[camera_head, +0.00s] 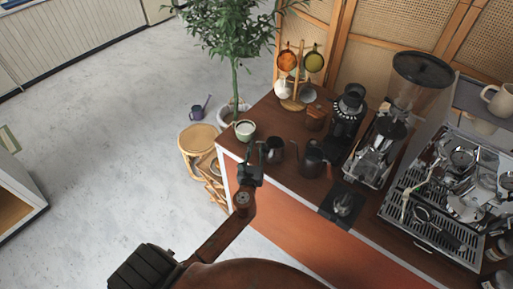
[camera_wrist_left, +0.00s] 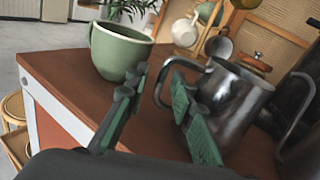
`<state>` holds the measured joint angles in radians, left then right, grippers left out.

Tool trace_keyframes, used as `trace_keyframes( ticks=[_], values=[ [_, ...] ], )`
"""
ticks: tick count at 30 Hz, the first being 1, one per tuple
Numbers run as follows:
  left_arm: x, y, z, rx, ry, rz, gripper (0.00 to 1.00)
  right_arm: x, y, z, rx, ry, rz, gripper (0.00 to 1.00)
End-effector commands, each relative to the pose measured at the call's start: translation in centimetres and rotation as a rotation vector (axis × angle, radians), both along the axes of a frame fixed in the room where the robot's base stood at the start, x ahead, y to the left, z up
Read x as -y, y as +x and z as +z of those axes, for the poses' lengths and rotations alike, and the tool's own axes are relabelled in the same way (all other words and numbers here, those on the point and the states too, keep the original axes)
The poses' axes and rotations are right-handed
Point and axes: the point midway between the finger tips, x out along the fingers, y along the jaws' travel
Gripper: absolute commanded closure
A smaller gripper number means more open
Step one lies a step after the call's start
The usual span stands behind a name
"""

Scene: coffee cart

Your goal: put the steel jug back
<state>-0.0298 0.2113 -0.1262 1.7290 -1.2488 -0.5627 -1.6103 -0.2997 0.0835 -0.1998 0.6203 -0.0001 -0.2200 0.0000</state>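The steel jug (camera_head: 275,150) stands upright on the dark wooden counter near its left end. In the left wrist view the jug (camera_wrist_left: 235,100) is grey and shiny, with its handle towards my gripper. My left gripper (camera_head: 257,152) is just left of the jug. In the left wrist view the gripper (camera_wrist_left: 160,78) has its green-padded fingers apart. The outer bend of the handle shows between the fingertips, and the right finger overlaps part of the jug. I cannot tell whether they touch. My right gripper is not in view.
A pale green cup (camera_head: 244,131) stands close behind my left gripper, at the counter's left end. A gooseneck kettle (camera_head: 313,162) is right of the jug. A dark mat (camera_head: 328,207), grinder (camera_head: 347,115) and espresso machine (camera_head: 430,235) stand farther right. A wooden stool (camera_head: 198,138) is left of the counter.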

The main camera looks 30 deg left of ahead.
Motion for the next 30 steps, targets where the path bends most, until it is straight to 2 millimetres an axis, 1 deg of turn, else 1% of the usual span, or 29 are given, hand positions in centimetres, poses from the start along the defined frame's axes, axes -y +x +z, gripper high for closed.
trace_keyframes(
  ticks=[2,5,12,15,18,21,24,30],
  values=[
    [0.3,-0.7,0.1,-0.001,0.0,0.0,0.77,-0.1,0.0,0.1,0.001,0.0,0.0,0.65],
    [1.0,-2.2,0.0,-0.001,-0.002,-0.001,0.77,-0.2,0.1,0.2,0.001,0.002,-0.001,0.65],
    [3.0,-7.0,0.1,-0.001,-0.003,0.001,0.77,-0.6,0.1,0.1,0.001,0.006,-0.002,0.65],
    [3.7,-8.6,0.2,-0.001,-0.003,0.001,0.77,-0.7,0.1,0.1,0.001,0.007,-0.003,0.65],
    [4.3,-9.8,0.2,-0.001,0.0,0.0,0.77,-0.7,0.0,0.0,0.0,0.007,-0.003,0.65],
    [4.6,-10.6,0.2,-0.001,-0.001,0.0,0.77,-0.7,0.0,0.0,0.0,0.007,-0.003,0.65],
    [4.8,-10.9,0.3,0.002,-0.001,0.0,0.77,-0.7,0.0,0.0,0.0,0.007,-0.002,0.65],
    [4.8,-11.0,0.3,0.001,-0.001,0.0,0.77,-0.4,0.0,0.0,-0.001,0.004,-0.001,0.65]
  ],
)
